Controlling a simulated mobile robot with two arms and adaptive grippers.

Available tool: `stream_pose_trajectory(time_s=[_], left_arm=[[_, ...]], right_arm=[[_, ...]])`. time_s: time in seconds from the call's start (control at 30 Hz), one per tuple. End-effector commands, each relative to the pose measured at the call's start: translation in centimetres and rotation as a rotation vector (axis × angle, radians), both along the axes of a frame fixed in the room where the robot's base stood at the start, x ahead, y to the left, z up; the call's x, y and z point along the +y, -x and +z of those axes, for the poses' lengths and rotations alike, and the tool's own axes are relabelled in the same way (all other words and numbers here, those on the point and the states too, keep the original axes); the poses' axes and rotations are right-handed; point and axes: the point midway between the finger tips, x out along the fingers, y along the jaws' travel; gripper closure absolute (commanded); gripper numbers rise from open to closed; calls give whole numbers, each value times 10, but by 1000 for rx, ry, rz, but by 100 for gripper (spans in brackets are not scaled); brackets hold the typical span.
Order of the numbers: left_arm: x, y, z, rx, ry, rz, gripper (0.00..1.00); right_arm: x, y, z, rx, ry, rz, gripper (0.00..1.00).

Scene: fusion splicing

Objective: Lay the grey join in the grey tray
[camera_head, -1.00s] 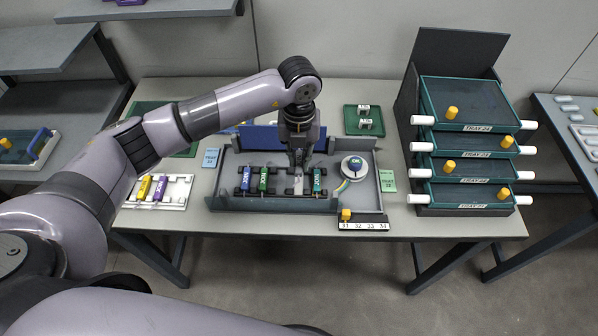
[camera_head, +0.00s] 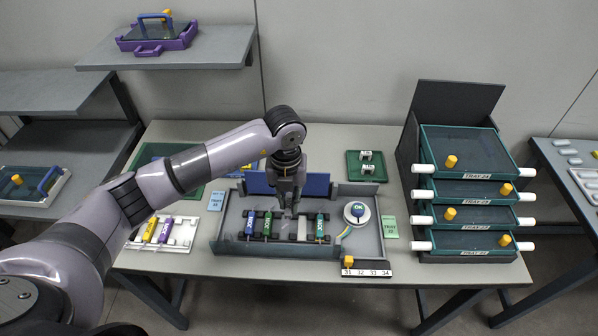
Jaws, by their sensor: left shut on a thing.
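The grey tray (camera_head: 228,229) stands in the middle of the table. In it a blue join (camera_head: 250,224), a green join (camera_head: 267,224) and a teal join (camera_head: 319,228) lie on black rests. The pale grey join (camera_head: 302,229) shows between the green and teal ones, just below and right of my left fingertips. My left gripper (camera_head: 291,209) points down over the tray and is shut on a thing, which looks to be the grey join. The fingers are small and dark, so the contact is unclear. My right gripper is out of view.
A round white holder (camera_head: 357,213) with a cable is in the tray's right part. A numbered strip (camera_head: 367,270) sits at its front right corner. A white rack (camera_head: 180,238) with yellow and purple joins is at left. Stacked teal trays (camera_head: 470,190) stand at right.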

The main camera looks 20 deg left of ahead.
Motion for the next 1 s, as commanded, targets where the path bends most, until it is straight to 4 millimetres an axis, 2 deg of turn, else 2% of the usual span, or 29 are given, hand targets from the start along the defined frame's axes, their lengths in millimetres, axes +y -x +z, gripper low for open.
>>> stream_pose_trajectory(time_s=[0.03, 0.2, 0.8, 1.0], left_arm=[[4, 4, -7, 4, -3, -2, 100], [11, 8, -26, -3, -10, -10, 100], [11, 8, -69, -4, -12, -10, 100], [10, 8, -72, -4, -12, -10, 100]], right_arm=[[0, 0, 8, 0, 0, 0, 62], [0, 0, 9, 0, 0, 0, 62], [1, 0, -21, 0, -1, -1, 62], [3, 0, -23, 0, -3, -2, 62]])
